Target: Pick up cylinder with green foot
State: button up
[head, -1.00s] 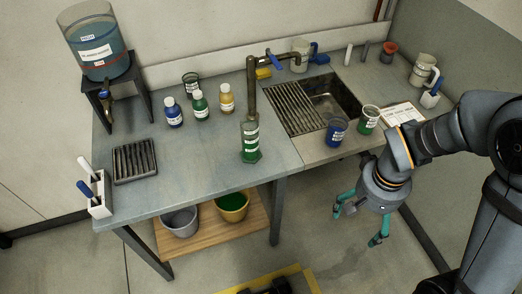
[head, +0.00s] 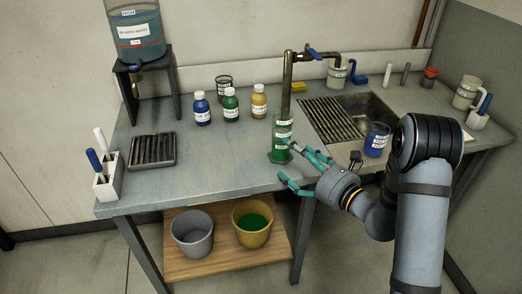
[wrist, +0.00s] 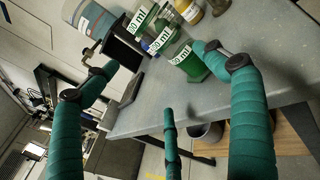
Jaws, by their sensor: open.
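The cylinder with the green foot (head: 282,130) stands upright on the bench near its front edge, left of the sink. It is clear with white labels and green at the bottom. It also shows tilted in the wrist view (wrist: 182,50), beyond the fingers. My gripper (head: 289,161) is open, with teal fingers, just right of and in front of the cylinder's lower part. One finger overlaps the cylinder in the head view; I cannot tell whether it touches. In the wrist view my gripper (wrist: 160,90) has its fingers spread, with nothing held between them.
Buckets (head: 193,232) sit on the shelf below.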

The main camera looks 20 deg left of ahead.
aim_at(284, 133)
jog(key=shift+n+t, duration=0.5)
jog(key=shift+t, duration=0.1)
jog(key=w+a, duration=0.1)
jog(key=w+a+r+p, duration=0.1)
jog(key=w, duration=0.1)
jog(key=w+r, duration=0.1)
jog(key=shift+w+a+r+p, duration=0.15)
jog(key=shift+w+a+p, duration=0.1)
jog(key=shift+a+p, duration=0.15)
jog(key=p+x, duration=0.2)
jog(key=x, duration=0.2)
jog(key=shift+a+r, duration=0.15)
jog(key=shift+a, duration=0.3)
jog(key=shift+w+a, duration=0.3)
jog(key=shift+c, duration=1.3)
jog(key=c, duration=1.5)
jog(key=shift+c, duration=0.2)
